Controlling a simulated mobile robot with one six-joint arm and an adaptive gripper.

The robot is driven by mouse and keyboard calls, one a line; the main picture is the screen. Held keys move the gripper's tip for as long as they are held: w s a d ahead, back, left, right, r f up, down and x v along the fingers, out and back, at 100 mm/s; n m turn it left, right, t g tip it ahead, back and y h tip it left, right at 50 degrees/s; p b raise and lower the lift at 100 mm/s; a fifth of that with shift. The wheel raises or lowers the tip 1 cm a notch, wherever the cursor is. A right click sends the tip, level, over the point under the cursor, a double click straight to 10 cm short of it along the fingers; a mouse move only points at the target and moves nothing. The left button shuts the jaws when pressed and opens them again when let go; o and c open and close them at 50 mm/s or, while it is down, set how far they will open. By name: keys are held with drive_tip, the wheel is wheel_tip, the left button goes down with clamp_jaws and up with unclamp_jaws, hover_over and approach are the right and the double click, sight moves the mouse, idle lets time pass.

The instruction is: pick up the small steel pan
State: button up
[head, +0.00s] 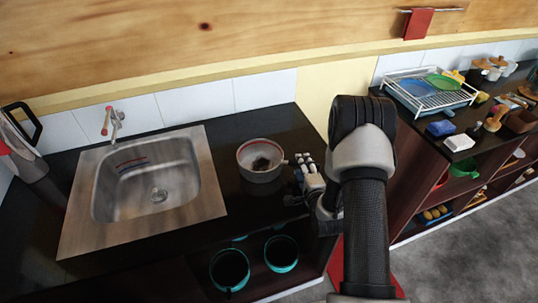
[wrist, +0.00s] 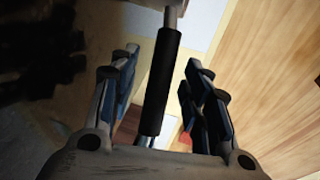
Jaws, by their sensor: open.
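The small steel pan (head: 262,175) sits upright on the dark counter, right of the sink, with something dark inside it. My gripper (head: 306,166) is just right of the pan, close to its rim. In the wrist view a black handle with steel ends (wrist: 162,85) lies between the two spread fingers of my gripper (wrist: 160,68), with gaps on both sides. It looks like the pan's handle; in the head view my gripper and arm mostly hide that side. My gripper is open.
The steel sink (head: 210,185) with its tap (head: 113,120) is left of the pan. A kettle (head: 25,150) stands at the far left. Teal pots (head: 230,270) sit on the shelf below. A dish rack (head: 430,90) stands on the right counter. The counter behind the pan is clear.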

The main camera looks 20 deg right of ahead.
drive_tip(key=shift+w, duration=0.15)
drive_tip(key=shift+c, duration=0.3)
drive_tip(key=shift+c, duration=0.7)
clamp_jaws()
drive_tip(key=shift+r, duration=0.1)
